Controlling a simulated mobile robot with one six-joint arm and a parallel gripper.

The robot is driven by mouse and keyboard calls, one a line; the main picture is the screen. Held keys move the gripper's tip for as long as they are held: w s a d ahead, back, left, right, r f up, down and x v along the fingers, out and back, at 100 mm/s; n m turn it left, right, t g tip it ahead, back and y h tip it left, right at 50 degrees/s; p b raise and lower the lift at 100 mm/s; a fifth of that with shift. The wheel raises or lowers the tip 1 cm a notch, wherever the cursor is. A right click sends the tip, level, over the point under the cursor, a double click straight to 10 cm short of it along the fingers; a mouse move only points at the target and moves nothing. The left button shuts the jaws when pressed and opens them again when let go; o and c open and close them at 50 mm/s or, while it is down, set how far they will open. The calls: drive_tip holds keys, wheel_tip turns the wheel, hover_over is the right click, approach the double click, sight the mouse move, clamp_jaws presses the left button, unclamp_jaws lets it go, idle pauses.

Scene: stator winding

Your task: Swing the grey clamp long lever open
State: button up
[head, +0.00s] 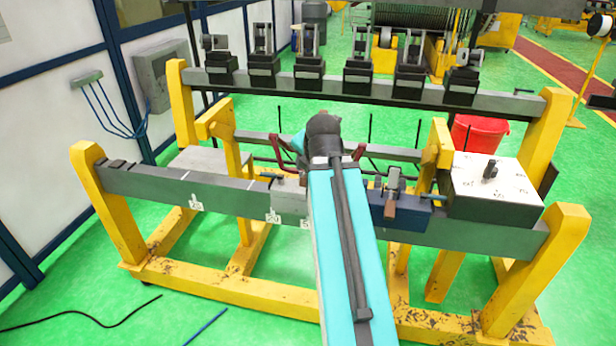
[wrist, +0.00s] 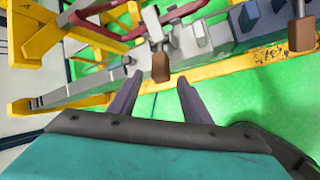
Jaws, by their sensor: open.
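The grey clamp (wrist: 190,40) sits on the long beam at the upper middle of the wrist view. Its long lever (wrist: 151,22) is a pale bar ending in a brown grip (wrist: 161,66), which points down toward my gripper. My gripper (wrist: 157,98) is open and empty, its two dark fingers apart just below the grip in the picture; they do not appear to touch it. In the head view a grey clamp block (head: 289,202) shows on the front beam left of my arm. My arm hides the lever and my gripper there.
A blue clamp (head: 402,212) with its own brown-gripped lever (wrist: 301,33) stands to the right on the same beam. Dark red curved bars (wrist: 105,22) lie behind the lever. Yellow frame posts (head: 112,205) flank the beam. A white-topped box (head: 497,180) stands at right.

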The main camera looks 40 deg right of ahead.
drive_tip(key=shift+b+v, duration=0.7)
drive_tip(key=shift+v, duration=0.45)
drive_tip(key=shift+c, duration=0.2)
